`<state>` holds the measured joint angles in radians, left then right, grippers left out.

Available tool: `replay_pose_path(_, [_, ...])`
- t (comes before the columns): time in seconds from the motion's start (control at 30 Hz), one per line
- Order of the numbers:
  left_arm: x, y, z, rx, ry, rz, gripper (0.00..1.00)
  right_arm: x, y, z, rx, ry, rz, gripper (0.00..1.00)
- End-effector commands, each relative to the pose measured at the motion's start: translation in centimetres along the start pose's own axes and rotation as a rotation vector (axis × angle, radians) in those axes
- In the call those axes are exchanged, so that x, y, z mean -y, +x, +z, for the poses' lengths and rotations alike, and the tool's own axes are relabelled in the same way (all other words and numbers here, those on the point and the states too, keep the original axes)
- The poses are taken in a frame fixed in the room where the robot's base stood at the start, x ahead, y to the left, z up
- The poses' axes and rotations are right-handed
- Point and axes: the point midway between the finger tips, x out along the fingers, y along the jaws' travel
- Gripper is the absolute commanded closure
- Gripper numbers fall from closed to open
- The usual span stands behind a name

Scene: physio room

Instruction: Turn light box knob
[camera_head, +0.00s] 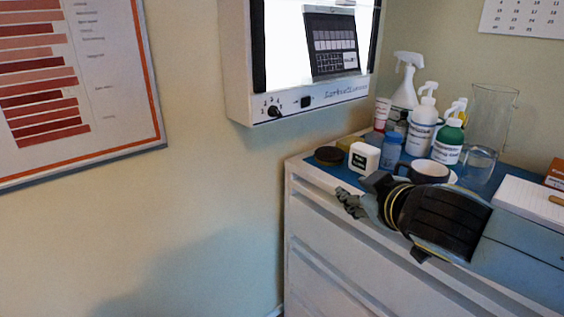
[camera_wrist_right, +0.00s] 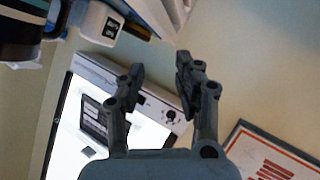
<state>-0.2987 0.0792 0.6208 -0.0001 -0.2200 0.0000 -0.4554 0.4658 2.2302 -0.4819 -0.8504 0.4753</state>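The light box (camera_head: 310,109) hangs on the wall at the top middle of the head view, its screen lit white with a dark film on it. Its black knob (camera_head: 274,111) sits at the lower left of the front panel, with small marks around it. The knob also shows in the right wrist view (camera_wrist_right: 170,114), in the gap between the fingers but farther off. My right gripper (camera_head: 352,203) reaches in from the right over the cabinet, below and right of the knob. In the right wrist view the gripper (camera_wrist_right: 162,78) is open and empty. My left gripper is not in view.
A white cabinet (camera_head: 330,240) with a blue top stands below right. A framed chart (camera_head: 140,100) hangs left. The wall below the light box is clear.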

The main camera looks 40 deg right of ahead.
Motion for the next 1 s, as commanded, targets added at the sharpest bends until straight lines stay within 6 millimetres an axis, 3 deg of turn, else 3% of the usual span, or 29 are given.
replay_pose_path(0.03, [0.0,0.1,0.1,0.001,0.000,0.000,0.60,-1.2,0.8,-2.9,-0.127,-0.039,0.011,0.66])
replay_pose_path(0.1, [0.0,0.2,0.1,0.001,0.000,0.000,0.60,-1.9,1.4,-6.5,-0.289,-0.087,-0.002,0.66])
replay_pose_path(0.2, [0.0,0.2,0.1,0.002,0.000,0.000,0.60,-1.9,1.5,-10.4,-0.471,-0.167,-0.057,0.66])
replay_pose_path(0.3, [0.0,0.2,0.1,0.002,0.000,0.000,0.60,-1.4,1.5,-12.4,-0.575,-0.232,-0.118,0.66])
replay_pose_path(0.5, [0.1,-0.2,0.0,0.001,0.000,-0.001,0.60,-1.0,1.7,-13.4,-0.619,-0.265,-0.157,0.66])
replay_pose_path(0.73, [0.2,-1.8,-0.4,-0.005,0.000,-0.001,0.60,-0.6,3.4,-15.0,-0.620,-0.254,-0.154,0.66])
replay_pose_path(1.0, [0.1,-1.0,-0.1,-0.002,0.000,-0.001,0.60,0.2,5.5,-15.8,-0.619,-0.258,-0.155,0.66])
